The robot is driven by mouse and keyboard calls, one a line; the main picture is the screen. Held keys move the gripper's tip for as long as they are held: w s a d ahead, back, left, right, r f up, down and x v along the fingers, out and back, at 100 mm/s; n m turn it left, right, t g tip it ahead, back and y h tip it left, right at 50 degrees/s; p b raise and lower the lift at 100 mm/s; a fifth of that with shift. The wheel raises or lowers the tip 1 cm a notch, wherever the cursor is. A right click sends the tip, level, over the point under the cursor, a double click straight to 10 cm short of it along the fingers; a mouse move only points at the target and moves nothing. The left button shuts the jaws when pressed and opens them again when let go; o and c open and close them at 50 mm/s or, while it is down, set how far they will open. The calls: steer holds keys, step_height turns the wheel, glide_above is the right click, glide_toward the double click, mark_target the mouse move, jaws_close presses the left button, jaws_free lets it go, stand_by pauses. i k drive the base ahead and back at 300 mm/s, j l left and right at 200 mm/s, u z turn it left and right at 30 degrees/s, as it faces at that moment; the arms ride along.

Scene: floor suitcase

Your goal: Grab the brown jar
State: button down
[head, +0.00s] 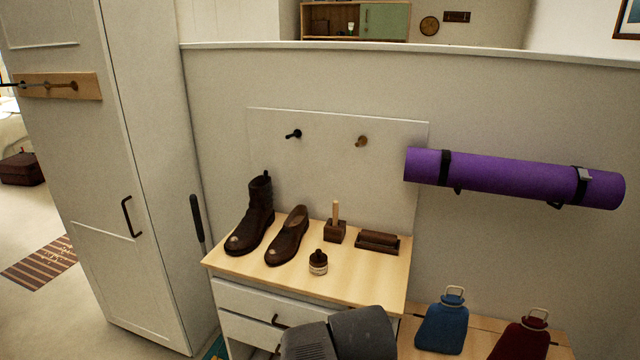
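The brown jar (318,263) is small, with a dark top and a pale label band. It stands upright near the front edge of the light wooden cabinet top (232,263), in the head view. Nothing touches it or covers it. Dark grey parts of my arm show at the bottom centre, in front of the cabinet and below the jar. No gripper fingers can be made out, so my gripper is not in view.
A dark boot (252,218) and a shoe (287,236) stand left of the jar. A brown block with an upright handle (335,232) and a dark brush (377,242) lie behind it. A purple rolled mat (510,178) hangs right; blue (442,323) and red (520,342) bottles stand lower right.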

mark_target(315, 270)
steer(key=i+j+u, duration=0.4)
steer(key=i+j, duration=0.25)
steer(key=i, duration=0.15)
